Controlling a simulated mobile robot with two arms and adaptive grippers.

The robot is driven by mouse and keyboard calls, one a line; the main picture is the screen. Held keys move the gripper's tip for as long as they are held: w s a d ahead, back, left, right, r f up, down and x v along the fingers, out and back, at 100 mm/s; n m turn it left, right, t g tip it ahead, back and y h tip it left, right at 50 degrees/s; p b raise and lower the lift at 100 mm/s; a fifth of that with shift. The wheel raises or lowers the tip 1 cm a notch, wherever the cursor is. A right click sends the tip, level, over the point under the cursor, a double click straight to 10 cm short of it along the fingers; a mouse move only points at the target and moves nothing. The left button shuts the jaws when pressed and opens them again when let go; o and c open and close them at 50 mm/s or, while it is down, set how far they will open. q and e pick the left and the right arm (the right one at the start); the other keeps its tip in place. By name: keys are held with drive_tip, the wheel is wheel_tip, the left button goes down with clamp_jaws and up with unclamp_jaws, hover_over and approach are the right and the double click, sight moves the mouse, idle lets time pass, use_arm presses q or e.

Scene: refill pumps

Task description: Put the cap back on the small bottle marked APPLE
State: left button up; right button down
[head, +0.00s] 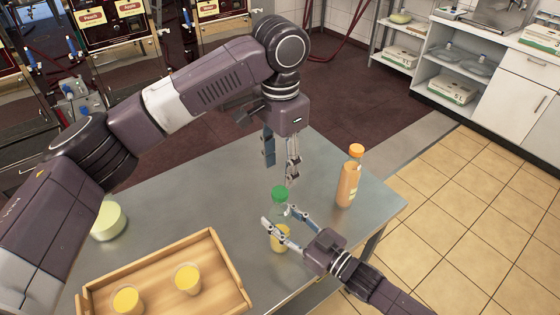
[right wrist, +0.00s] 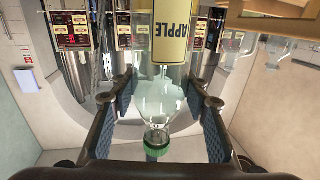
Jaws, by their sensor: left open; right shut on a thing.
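The small clear bottle (head: 281,238) stands on the metal table in the head view. The right wrist view shows its yellow APPLE label (right wrist: 171,38) upside down. A green cap (head: 279,193) sits at the bottle's mouth; the cap also shows at the neck's end in the right wrist view (right wrist: 157,148). I cannot tell whether it is screwed tight. My right gripper (head: 274,214) is shut on the bottle, a finger on each side below the cap. My left gripper (head: 281,171) is open and empty, pointing down just above the cap and apart from it.
An orange bottle with an orange cap (head: 350,178) stands to the right on the table (head: 190,190). A wooden tray (head: 222,250) with two yellow cups is at the front left. A pale green round container (head: 107,222) is partly behind my left arm.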

sight(280, 192)
use_arm(q)
drive_tip(key=n, duration=0.7)
drive_tip(key=shift+r, duration=0.25)
drive_tip(key=n, duration=0.6)
drive_tip(key=shift+r+n, duration=0.2)
drive_tip(key=shift+n, duration=0.1)
wheel_tip(280, 192, down, 8)
drive_tip(key=shift+f, duration=0.1)
